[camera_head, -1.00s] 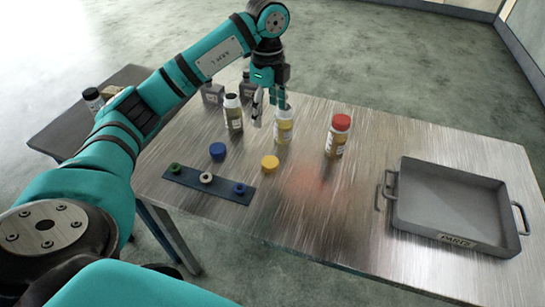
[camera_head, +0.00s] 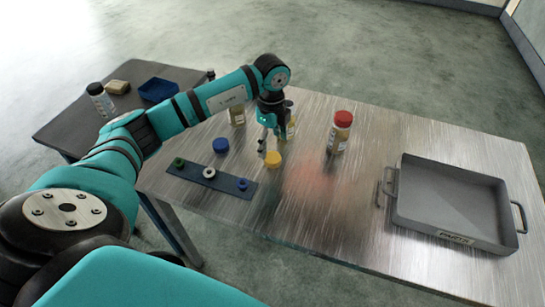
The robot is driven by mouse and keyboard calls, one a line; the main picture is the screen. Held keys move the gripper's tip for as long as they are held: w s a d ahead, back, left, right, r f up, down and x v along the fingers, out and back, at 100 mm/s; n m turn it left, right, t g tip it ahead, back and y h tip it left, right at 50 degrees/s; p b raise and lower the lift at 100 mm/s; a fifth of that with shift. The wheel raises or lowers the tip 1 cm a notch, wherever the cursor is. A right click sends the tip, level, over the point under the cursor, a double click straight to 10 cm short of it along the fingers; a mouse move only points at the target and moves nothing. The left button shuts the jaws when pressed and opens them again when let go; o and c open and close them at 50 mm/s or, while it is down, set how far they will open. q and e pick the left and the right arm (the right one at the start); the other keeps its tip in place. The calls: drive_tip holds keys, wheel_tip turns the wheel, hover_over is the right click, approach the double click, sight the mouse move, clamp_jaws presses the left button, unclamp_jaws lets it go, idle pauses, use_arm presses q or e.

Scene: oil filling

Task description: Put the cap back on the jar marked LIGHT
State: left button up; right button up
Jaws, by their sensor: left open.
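My left gripper (camera_head: 270,143) is open and points down, low over the steel table, just above and behind the yellow cap (camera_head: 273,160). I cannot tell whether its fingers touch that cap. A blue cap (camera_head: 221,146) lies to the left. A jar (camera_head: 236,116) stands behind the arm, its top hidden. Another jar (camera_head: 291,128) with yellowish contents stands behind the gripper and is partly covered by it. A jar with a red cap (camera_head: 341,133) stands upright to the right. The jar labels are too small to read. My right gripper is not in view.
A dark strip (camera_head: 182,172) bearing green, white and blue rings lies near the front edge. A grey tray (camera_head: 450,190) marked PARTS sits at the right. A side table at the left holds a bottle (camera_head: 101,100), a blue bin (camera_head: 158,90) and a tan block (camera_head: 118,87).

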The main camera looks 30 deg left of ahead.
sight(271, 156)
use_arm(q)
drive_tip(key=shift+f, duration=0.1)
drive_tip(key=f, duration=0.2)
drive_tip(key=f+p, duration=0.1)
drive_tip(key=f, duration=0.2)
drive_tip(key=shift+s+d, duration=0.15)
drive_tip(key=shift+s, duration=0.05)
drive_tip(key=c, duration=0.8)
